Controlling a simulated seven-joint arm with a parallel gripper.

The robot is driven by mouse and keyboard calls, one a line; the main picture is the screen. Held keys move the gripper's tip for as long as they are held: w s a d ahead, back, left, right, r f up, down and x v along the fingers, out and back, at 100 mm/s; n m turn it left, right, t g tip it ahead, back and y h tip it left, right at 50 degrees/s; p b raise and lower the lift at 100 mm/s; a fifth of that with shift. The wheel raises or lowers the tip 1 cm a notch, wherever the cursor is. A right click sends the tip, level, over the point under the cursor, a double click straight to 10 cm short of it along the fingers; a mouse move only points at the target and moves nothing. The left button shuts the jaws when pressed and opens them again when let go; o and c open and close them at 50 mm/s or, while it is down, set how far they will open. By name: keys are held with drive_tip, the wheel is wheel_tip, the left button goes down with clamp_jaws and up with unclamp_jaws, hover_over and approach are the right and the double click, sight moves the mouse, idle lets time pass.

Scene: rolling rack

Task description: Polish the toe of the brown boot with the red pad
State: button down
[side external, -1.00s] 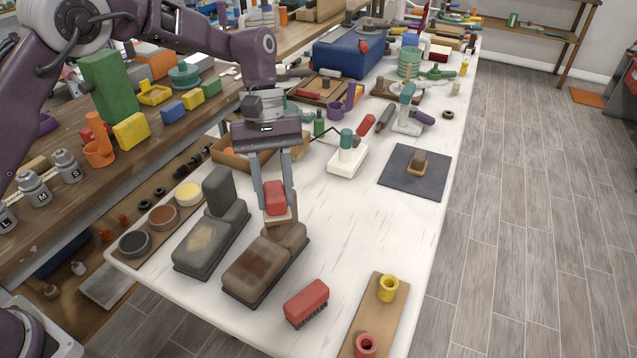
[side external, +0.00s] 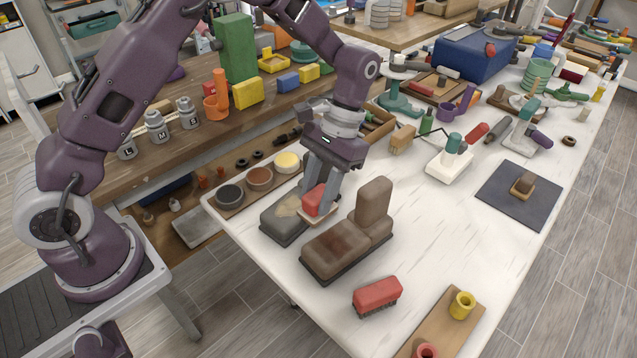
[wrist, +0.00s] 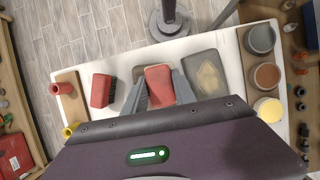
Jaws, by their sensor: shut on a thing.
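The brown boot (side external: 335,249) stands on the white table, its toe toward the lower left and its upright shaft (side external: 373,205) at the right. A darker reddish-brown patch marks its toe. My gripper (side external: 322,192) is shut on the red pad (side external: 316,200), which has a pale underside. In the side view the pad is left of the shaft and appears raised above the boot; the exact gap is unclear. In the wrist view the red pad (wrist: 159,86) sits between my fingers and covers most of the brown boot beneath.
A red brush (side external: 377,295) lies in front. Three round tins (side external: 259,178) stand behind left. A board with yellow (side external: 462,305) and red cups is at front right.

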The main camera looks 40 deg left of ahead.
drive_tip(key=shift+f, duration=3.05)
drive_tip(key=shift+d+f, duration=0.5)
drive_tip(key=shift+f, duration=0.05)
drive_tip(key=shift+s+d+r, duration=0.15)
drive_tip(key=shift+d+r, duration=0.1)
drive_tip(key=shift+d, duration=0.85)
drive_tip(key=shift+s+d+r, duration=0.15)
drive_tip(key=shift+d+r, duration=0.05)
drive_tip(key=shift+d, duration=0.9)
drive_tip(key=shift+s+d+r, duration=0.15)
drive_tip(key=shift+d+r, duration=0.1)
drive_tip(key=shift+d, duration=0.85)
drive_tip(key=shift+w, duration=0.85)
drive_tip(key=shift+w+a, duration=0.15)
drive_tip(key=shift+a, duration=1.75)
drive_tip(key=shift+w+a, duration=0.15)
drive_tip(key=shift+a, duration=1.75)
drive_tip(key=shift+w+d, duration=0.15)
drive_tip(key=shift+w, duration=0.7)
drive_tip(key=shift+s+d, duration=0.25)
drive_tip(key=shift+d, duration=1.7)
drive_tip(key=shift+s+d, duration=0.2)
drive_tip(key=shift+d, duration=1.7)
drive_tip(key=shift+a+f, duration=0.1)
drive_tip(key=shift+f, duration=0.1)
wheel_tip(320, 180, up, 7)
